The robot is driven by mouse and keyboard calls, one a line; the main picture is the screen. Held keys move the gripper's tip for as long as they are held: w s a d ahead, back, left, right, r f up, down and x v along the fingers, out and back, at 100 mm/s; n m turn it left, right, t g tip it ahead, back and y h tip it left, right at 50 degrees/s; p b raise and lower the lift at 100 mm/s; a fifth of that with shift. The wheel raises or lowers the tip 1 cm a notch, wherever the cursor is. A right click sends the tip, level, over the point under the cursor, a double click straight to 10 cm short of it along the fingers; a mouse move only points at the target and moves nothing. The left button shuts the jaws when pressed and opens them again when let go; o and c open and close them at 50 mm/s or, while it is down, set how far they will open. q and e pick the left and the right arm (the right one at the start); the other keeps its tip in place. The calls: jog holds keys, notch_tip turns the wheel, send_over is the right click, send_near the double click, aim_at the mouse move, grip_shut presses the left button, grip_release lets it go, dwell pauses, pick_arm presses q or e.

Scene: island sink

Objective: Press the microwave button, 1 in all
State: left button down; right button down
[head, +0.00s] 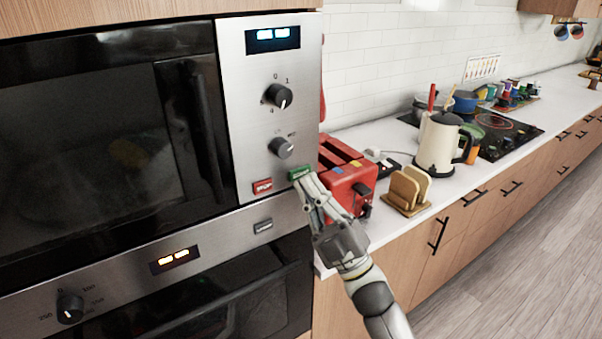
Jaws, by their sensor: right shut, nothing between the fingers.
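The microwave (90,120) is built in at the left, with a dark glass door and a steel control panel (240,130). The panel carries a lit display, two black knobs, a red button (262,187) and a green button (299,172) at the bottom. My right gripper (302,180) is shut and empty. Its fingertips are at the lower edge of the green button; I cannot tell whether they touch it. My left gripper is not in view.
An oven (200,300) is below the microwave. A red toaster (345,185) stands close behind my right gripper on the white counter. A wooden holder (408,190), a cream kettle (437,145) and a black cooktop (500,130) are further right. The floor at right is clear.

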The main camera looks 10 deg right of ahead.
jog(key=shift+w, duration=0.1)
dwell(0.7)
jog(key=shift+w+a, duration=0.15)
jog(key=shift+w, duration=0.2)
